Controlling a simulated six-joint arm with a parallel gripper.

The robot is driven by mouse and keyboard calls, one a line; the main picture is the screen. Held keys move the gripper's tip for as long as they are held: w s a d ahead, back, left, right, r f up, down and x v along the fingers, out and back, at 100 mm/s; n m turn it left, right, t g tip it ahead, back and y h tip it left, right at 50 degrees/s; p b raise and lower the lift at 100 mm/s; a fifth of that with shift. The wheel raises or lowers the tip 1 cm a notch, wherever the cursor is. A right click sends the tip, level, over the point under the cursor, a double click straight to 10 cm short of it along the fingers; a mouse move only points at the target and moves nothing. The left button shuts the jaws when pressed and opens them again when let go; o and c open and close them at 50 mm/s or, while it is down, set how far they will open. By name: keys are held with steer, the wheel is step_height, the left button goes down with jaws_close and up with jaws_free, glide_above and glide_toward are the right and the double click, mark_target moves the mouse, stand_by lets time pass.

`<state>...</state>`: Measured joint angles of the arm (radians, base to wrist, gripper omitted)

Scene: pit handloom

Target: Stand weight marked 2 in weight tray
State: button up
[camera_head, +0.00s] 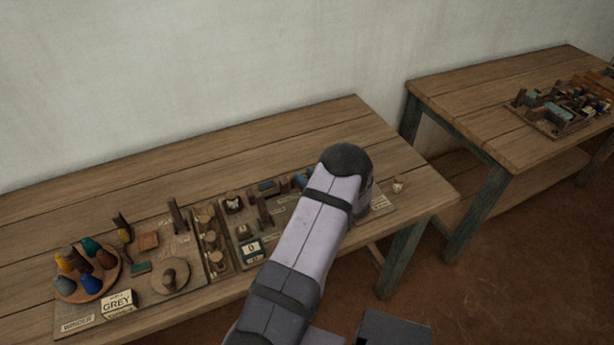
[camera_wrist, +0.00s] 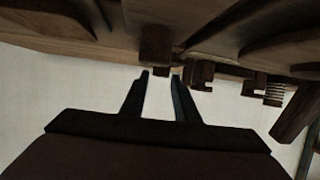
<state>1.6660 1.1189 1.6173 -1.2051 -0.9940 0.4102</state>
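In the head view, several round, light-topped wooden pieces that look like weights (camera_head: 211,240) stand in a narrow wooden tray (camera_head: 221,268) left of my arm. A small round piece with a pale face (camera_head: 398,185) stands alone on the table right of my arm. I cannot read a 2 on any of them. My gripper is hidden behind my arm in the head view. In the wrist view, my gripper (camera_wrist: 160,74) has its two fingers apart with nothing between them. A dark wooden block (camera_wrist: 155,42) shows beyond the fingertips; I cannot tell whether they touch.
My arm covers part of the boards on the table (camera_head: 300,125). At left are a round tray of coloured cones (camera_head: 117,270), a box reading GREY (camera_head: 118,303) and a round disc (camera_head: 170,275). A second table (camera_head: 460,95) stands at right. The back of the near table is clear.

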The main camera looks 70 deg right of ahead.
steer(key=shift+r, duration=0.15)
steer(key=shift+s+r, duration=0.1)
steer(key=shift+s, duration=0.05)
steer(key=b+v, duration=0.2)
steer(key=v, duration=0.9)
steer(key=shift+s+a, duration=0.25)
steer(key=shift+s, duration=0.05)
steer(key=shift+r, duration=0.1)
